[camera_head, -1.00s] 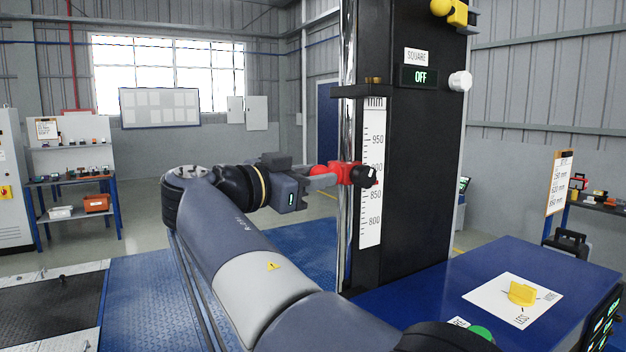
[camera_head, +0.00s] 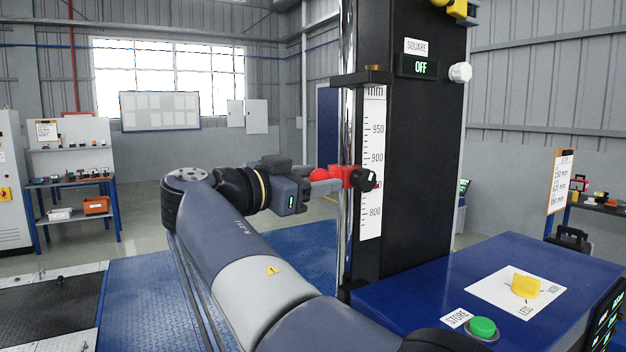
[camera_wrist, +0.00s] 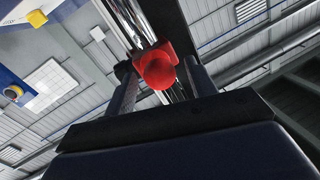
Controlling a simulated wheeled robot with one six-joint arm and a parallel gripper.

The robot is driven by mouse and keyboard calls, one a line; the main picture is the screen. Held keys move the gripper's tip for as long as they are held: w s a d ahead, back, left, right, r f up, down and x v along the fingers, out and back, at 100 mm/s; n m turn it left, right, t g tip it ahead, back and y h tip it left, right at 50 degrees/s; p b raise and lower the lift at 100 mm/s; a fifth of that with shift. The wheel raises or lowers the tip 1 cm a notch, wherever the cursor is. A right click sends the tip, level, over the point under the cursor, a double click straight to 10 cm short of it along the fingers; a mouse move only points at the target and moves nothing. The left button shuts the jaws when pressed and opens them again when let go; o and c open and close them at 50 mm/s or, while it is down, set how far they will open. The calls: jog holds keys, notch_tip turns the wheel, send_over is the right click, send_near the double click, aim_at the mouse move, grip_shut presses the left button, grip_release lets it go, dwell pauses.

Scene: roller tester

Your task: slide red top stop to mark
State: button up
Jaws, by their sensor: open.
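The red top stop (camera_head: 343,177) sits on the chrome rod (camera_head: 346,120) beside the white millimetre scale (camera_head: 373,165). It covers the scale a little above the middle of 800 and 900, near 850. A black knob (camera_head: 362,179) is on its right side and a red ball (camera_head: 319,174) on its left. My gripper (camera_head: 320,181) is at the red ball from the left. In the wrist view the red stop (camera_wrist: 158,68) lies between the two open fingers of my gripper (camera_wrist: 160,85); contact cannot be told.
A black column (camera_head: 420,170) stands behind the scale, with an OFF display (camera_head: 417,66) and white knob (camera_head: 460,73). A dark bracket (camera_head: 362,77) crosses the rod above. A blue cabinet (camera_head: 420,290) with a yellow switch (camera_head: 525,285) and green button (camera_head: 482,327) stands at front right.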

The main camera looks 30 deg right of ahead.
jog(key=b+v, duration=0.1)
jog(key=v, duration=1)
jog(key=shift+b, duration=0.3)
jog(key=shift+d, duration=0.2)
jog(key=p+x, duration=0.1)
jog(key=x, duration=0.9)
jog(key=shift+d+r+p, duration=0.1)
jog(key=shift+d+p, duration=0.05)
jog(key=shift+p, duration=0.2)
jog(key=shift+w+d+r+p, duration=0.1)
jog(key=shift+d+r+p, duration=0.1)
jog(key=shift+d+p, duration=0.1)
jog(key=shift+a+r+p, duration=0.15)
jog(key=shift+r+p, duration=0.25)
jog(key=shift+p, duration=0.1)
